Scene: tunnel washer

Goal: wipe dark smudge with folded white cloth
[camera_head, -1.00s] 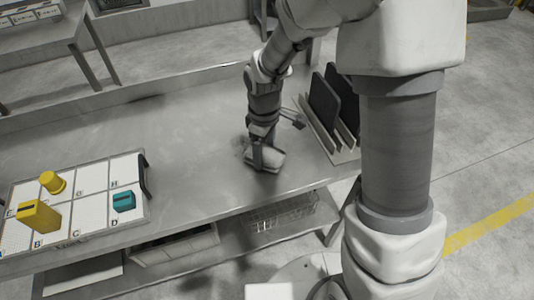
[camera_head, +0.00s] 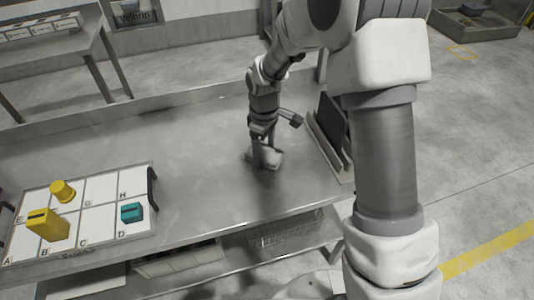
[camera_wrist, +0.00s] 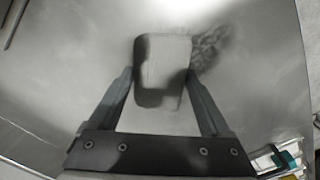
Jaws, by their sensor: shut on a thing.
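The folded white cloth (camera_head: 272,159) lies on the steel table below my gripper (camera_head: 261,160). In the wrist view my gripper (camera_wrist: 160,74) is shut on the cloth (camera_wrist: 165,62), one finger at each side. The cloth looks flat against the metal or very close to it. The dark smudge (camera_wrist: 211,46) shows directly beside the cloth, on its right in the wrist view. The cloth may hide part of it. In the head view the smudge (camera_head: 248,154) shows only faintly at the left of the gripper.
A lettered tray (camera_head: 105,223) with a yellow block (camera_head: 47,224), a yellow cylinder (camera_head: 63,191) and a teal block (camera_head: 131,212) sits on the left. A rack with dark panels (camera_head: 333,125) stands close on the right. The steel table (camera_head: 200,190) between tray and cloth is clear.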

